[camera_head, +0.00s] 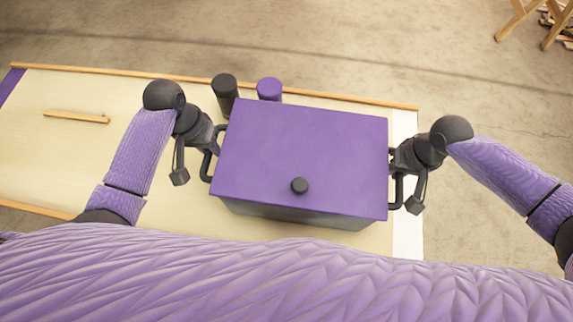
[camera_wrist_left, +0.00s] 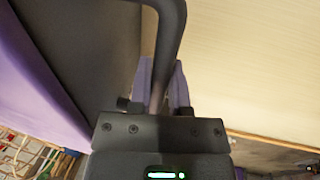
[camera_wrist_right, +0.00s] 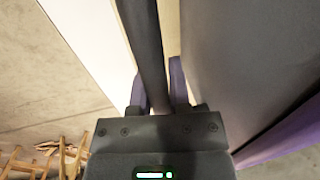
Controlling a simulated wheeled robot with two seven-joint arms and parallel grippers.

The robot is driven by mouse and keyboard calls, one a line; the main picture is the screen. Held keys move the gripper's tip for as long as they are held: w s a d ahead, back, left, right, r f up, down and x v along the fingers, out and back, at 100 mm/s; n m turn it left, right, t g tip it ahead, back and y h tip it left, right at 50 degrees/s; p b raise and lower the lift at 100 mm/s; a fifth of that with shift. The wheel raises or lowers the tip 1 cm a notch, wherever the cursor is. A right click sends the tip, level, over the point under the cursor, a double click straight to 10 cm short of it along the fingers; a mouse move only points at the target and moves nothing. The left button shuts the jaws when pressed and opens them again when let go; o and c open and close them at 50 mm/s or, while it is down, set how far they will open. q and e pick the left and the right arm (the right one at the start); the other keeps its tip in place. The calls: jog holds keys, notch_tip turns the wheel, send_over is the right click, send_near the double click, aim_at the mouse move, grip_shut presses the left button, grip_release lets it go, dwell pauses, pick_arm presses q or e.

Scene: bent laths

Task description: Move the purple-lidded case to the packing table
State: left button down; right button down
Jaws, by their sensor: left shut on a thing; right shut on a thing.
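The purple-lidded case (camera_head: 303,155) is in the middle of the head view, over the right part of a pale table (camera_head: 60,160). My left gripper (camera_head: 211,150) is shut on the case's left handle (camera_wrist_left: 170,40). My right gripper (camera_head: 396,165) is shut on the right handle (camera_wrist_right: 145,50). I cannot tell whether the case touches the table top.
A black cylinder (camera_head: 225,90) and a purple cylinder (camera_head: 269,89) stand just behind the case. A wooden strip (camera_head: 77,117) lies on the table's left. Wooden edging (camera_head: 130,75) runs along the back. Wooden legs (camera_head: 530,20) stand on the floor at the far right.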

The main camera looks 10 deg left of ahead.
pick_arm(q)
jog(key=c, duration=0.6)
grip_release()
jog(key=shift+p, duration=0.3)
pick_arm(e)
jog(key=c, duration=0.6)
grip_release()
jog(key=shift+r, duration=0.2)
pick_arm(q)
jog(key=r, duration=0.4)
jog(key=a+r, duration=0.1)
jog(key=r, duration=0.2)
jog(key=a+r, duration=0.1)
jog(key=r, duration=0.3)
jog(key=shift+a+r, duration=0.2)
jog(key=shift+r, duration=0.15)
pick_arm(e)
jog(key=r, duration=0.3)
jog(key=d+r, duration=0.1)
jog(key=r, duration=0.3)
jog(key=d+r, duration=0.1)
jog(key=r, duration=0.3)
jog(key=shift+s+d+r, duration=0.1)
jog(key=shift+d+r, duration=0.05)
jog(key=shift+d, duration=0.05)
